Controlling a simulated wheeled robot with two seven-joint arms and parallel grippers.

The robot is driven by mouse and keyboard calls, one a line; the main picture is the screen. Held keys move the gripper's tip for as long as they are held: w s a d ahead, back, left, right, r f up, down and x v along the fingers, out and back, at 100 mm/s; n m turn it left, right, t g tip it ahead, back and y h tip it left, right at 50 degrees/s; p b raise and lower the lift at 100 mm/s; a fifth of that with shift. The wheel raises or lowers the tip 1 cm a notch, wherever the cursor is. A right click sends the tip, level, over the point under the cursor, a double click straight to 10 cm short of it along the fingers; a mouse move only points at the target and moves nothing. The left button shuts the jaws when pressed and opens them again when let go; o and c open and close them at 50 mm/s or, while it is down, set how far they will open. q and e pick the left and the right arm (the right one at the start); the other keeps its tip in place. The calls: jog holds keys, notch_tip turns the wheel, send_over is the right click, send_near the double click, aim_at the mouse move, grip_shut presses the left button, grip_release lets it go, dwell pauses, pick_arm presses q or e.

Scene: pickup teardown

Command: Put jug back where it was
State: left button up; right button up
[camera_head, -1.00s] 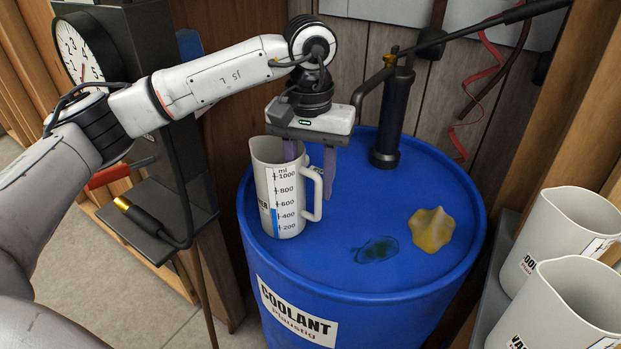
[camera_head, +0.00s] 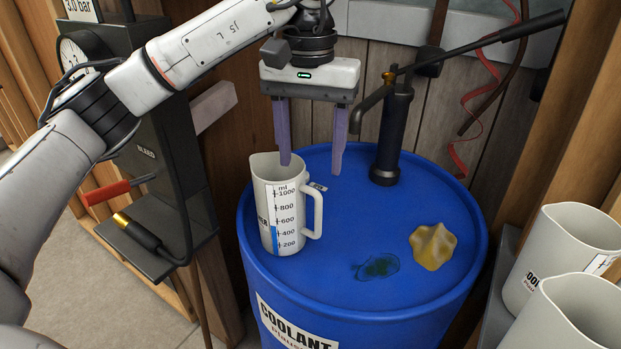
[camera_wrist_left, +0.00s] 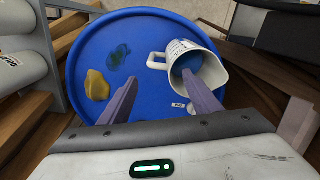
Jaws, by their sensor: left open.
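A white measuring jug (camera_head: 284,208) with a printed scale stands upright on the left part of the blue coolant drum's top (camera_head: 345,270). Its handle points right. In the left wrist view the jug (camera_wrist_left: 208,72) shows from above, with blue inside. My left gripper (camera_head: 311,168) is open and empty above and behind the jug, its purple fingers pointing down. The left finger's tip is near the jug's rear rim; I cannot tell if it touches. The right finger hangs over bare drum top. My right gripper is not in view.
A dark hand pump (camera_head: 391,135) stands at the drum's back, its lever reaching right. A yellow crumpled rag (camera_head: 432,246) and a dark wet patch (camera_head: 377,266) lie on the drum top. More white jugs (camera_head: 567,255) stand at the right. A grey gauge stand (camera_head: 150,170) is at the left.

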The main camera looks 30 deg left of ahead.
pick_arm(q)
jog(key=shift+r, duration=1.35)
